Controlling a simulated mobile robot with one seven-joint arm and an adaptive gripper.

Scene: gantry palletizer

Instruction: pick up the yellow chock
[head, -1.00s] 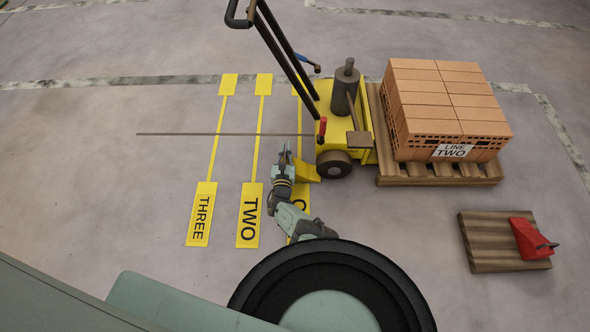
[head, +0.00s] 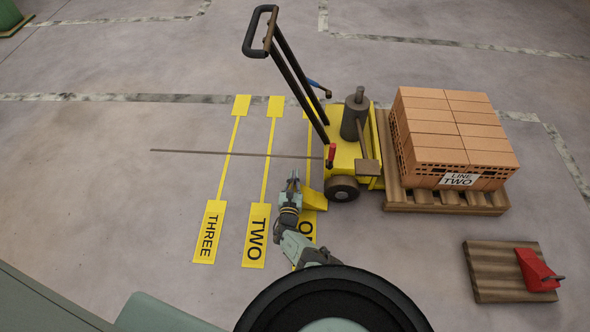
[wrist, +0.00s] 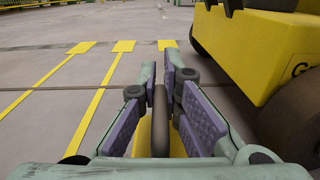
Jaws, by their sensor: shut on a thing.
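The yellow chock (head: 313,199) is a wedge on the floor area by the front wheel of the yellow pallet truck (head: 346,158), over the lane marked ONE. My gripper (head: 294,184) is at the chock's left side in the head view. In the wrist view my gripper (wrist: 160,105) has its purple pads shut on the chock's upright dark handle (wrist: 160,118). Yellow parts of the chock (wrist: 177,145) show below and between the fingers; the rest is hidden. I cannot tell whether the chock touches the floor.
The truck's wheel (head: 343,188) is close on the right. A pallet (head: 440,198) of bricks labelled LINE TWO stands beyond it. A red chock (head: 537,270) sits on a small wooden board (head: 487,278) at the right. The floor left of the painted lanes is clear.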

